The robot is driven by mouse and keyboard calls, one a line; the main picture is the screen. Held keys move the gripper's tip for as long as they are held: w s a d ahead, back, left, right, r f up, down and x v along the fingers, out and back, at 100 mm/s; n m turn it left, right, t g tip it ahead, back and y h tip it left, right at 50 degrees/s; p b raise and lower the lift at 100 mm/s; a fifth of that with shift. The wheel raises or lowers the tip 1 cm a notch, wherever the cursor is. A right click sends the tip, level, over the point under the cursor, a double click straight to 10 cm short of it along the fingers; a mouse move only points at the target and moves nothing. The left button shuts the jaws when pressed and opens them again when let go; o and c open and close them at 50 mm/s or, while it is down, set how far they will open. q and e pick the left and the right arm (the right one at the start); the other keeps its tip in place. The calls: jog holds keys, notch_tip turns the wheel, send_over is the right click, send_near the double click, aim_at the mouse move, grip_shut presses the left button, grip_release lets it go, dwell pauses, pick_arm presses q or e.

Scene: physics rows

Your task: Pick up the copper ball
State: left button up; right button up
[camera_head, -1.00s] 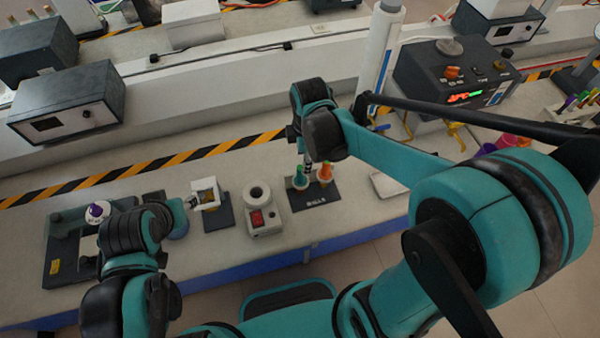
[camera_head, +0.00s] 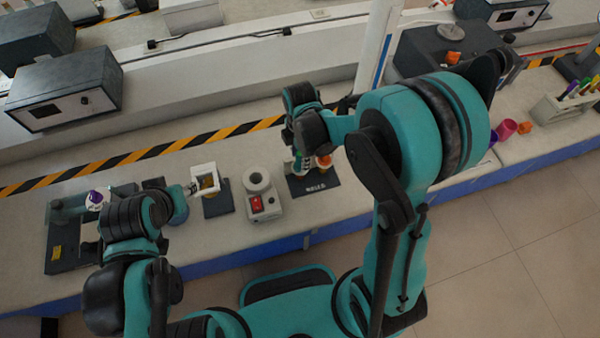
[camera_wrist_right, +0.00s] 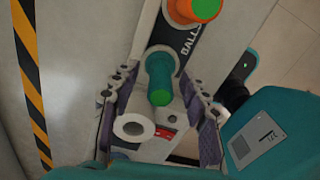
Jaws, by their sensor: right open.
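A black stand marked BALLS (camera_head: 321,186) sits on the bench and holds two handled pieces. One has a green handle (camera_wrist_right: 159,80); the other is orange with a green end (camera_wrist_right: 195,9), and its orange part also shows in the head view (camera_head: 324,161). I cannot make out a copper-coloured ball on either. My right gripper (camera_wrist_right: 160,102) is open above the stand, its fingers on both sides of the green handle. Contact cannot be told. My left gripper (camera_head: 192,189) is small and partly hidden by its arm, beside a white frame (camera_head: 204,178).
A white device with a round top and a red switch (camera_head: 264,198) stands left of the stand. A dark microscope-like base (camera_head: 64,248) is at far left. Purple and orange cups (camera_head: 506,129) and a tube rack (camera_head: 562,108) are at right.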

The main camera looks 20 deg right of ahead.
grip_shut()
jog(key=shift+r, duration=0.1)
notch_tip(320, 180, up, 10)
jog(key=p, duration=0.3)
jog(key=shift+r, duration=0.2)
jog(key=shift+r+p, duration=0.8)
